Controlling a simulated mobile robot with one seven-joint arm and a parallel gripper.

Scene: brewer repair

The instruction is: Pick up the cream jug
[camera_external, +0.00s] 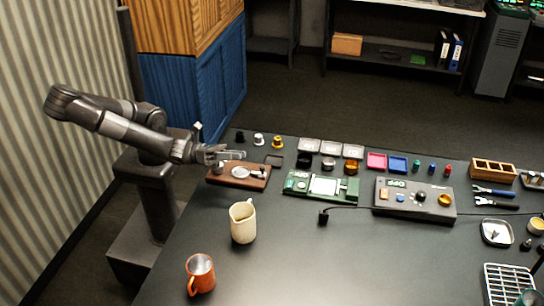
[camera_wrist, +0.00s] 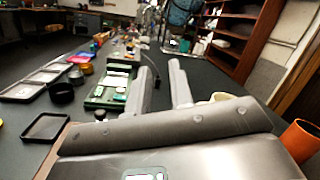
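The cream jug (camera_external: 243,222) stands upright on the dark table, left of the middle. My gripper (camera_external: 238,155) is beyond the jug, above the wooden board, and does not touch the jug. In the wrist view my gripper's two fingers (camera_wrist: 163,80) are apart with nothing between them.
An orange mug (camera_external: 203,274) stands in front of the jug, near the table's left edge. A wooden board (camera_external: 257,182) with metal parts, a green circuit board (camera_external: 296,185) and a grey control box (camera_external: 415,208) lie behind. The table right of the jug is clear.

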